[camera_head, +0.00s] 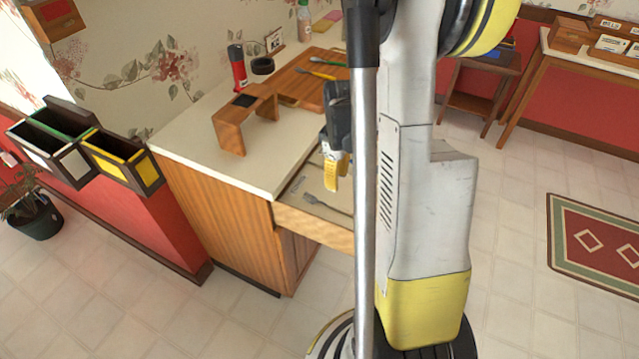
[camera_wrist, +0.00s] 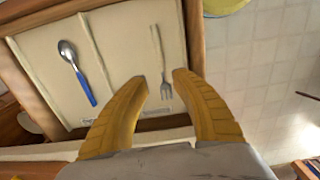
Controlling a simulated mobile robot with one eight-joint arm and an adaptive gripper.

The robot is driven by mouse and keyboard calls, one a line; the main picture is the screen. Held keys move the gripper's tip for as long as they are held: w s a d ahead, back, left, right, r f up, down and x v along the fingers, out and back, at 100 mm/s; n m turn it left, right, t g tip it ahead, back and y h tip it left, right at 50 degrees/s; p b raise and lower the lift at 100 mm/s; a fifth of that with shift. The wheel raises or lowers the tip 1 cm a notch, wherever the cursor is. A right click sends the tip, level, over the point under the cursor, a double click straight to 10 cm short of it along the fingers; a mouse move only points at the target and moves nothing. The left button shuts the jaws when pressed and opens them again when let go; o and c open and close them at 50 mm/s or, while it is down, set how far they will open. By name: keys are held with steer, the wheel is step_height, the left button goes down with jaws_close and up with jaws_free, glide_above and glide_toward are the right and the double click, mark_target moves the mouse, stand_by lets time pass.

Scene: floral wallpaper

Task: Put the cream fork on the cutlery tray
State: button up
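The cream fork (camera_wrist: 158,58) lies in the right compartment of an open drawer (camera_wrist: 110,50) in the wrist view, tines toward me. My gripper (camera_wrist: 160,77) is open, its yellow fingertips apart on either side of the fork in that view. The gap in height cannot be told. In the head view my gripper (camera_head: 335,182) hangs over the open drawer (camera_head: 310,227), partly hidden by my arm. A flat wooden tray (camera_head: 300,84) with yellow and green utensils lies on the counter; it looks like the cutlery tray.
A spoon with a blue handle (camera_wrist: 78,72) lies in the neighbouring drawer compartment. A wooden stand (camera_head: 240,118), a red bottle (camera_head: 237,66) and a dark round object (camera_head: 262,65) stand on the counter (camera_head: 195,138). The counter's front left is clear.

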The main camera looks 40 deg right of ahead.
steer(key=a+r+m+t+h, duration=0.1)
steer(key=a+r+m+t, duration=0.15)
steer(key=a+r, duration=1.1)
steer(key=s+a+r+m+t, duration=0.1)
steer(key=s+a+r+t, duration=0.1)
steer(key=a, duration=0.4)
steer(key=s+a+r+m+t+y, duration=0.1)
steer(key=s+a+r+t, duration=0.1)
steer(key=a, duration=0.4)
steer(key=shift+s+r+t, duration=0.35)
steer(key=shift+s+r, duration=0.2)
steer(key=shift+s, duration=0.2)
